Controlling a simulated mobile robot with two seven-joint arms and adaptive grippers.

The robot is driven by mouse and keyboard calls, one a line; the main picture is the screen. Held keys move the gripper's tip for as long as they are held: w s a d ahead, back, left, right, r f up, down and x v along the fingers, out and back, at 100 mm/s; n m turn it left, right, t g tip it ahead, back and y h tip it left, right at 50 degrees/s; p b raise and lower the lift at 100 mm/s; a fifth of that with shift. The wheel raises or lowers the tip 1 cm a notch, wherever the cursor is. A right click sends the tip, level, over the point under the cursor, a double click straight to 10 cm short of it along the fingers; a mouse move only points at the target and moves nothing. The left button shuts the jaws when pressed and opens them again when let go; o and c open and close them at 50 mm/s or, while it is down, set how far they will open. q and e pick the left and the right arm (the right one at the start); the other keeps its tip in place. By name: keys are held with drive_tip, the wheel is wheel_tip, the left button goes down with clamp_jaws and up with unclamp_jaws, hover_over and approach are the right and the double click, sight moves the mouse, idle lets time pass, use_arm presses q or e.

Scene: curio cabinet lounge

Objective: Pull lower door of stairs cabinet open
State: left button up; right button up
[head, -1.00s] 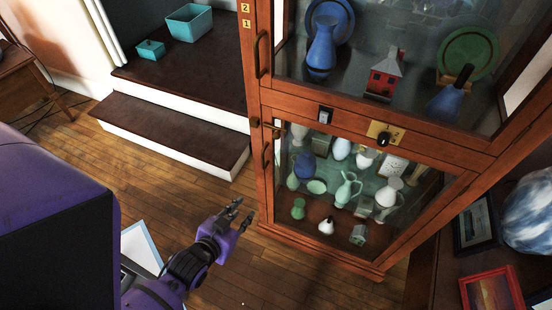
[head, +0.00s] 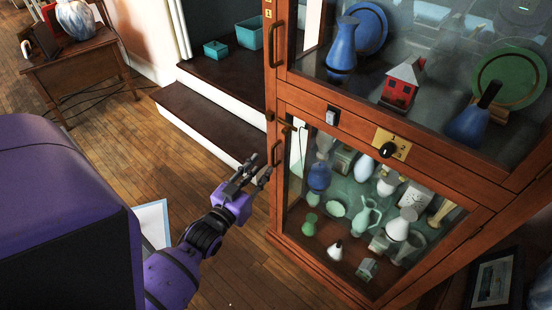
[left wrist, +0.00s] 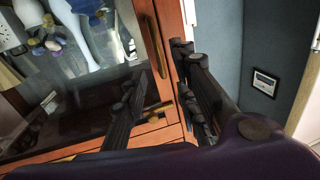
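The wood-framed cabinet has a glass lower door (head: 372,240), which looks shut. Its dark curved handle (head: 276,153) is on the left edge, with a small latch (head: 287,124) just above. My left gripper (head: 252,176) is just left of and below this handle, apparently not touching it. In the left wrist view the two dark fingers (left wrist: 158,96) are spread apart with nothing held between them. A bar handle (left wrist: 154,46) and a brass-coloured latch (left wrist: 158,112) show there near the fingers. My right gripper is not in view.
Dark steps (head: 205,118) with teal boxes (head: 216,48) are left of the cabinet. The glass upper door (head: 420,80) is above, and a knob plate (head: 391,145) is on the rail between. Open wood floor (head: 235,275) lies in front. A side table (head: 80,68) stands far left.

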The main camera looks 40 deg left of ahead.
sight(272, 155)
use_arm(q)
drive_tip(key=w, duration=0.5)
drive_tip(key=w+a, duration=0.1)
drive_tip(key=w, duration=0.1)
drive_tip(key=shift+w+r, duration=0.25)
drive_tip(key=shift+w, duration=0.15)
drive_tip(key=shift+c, duration=0.6)
clamp_jaws()
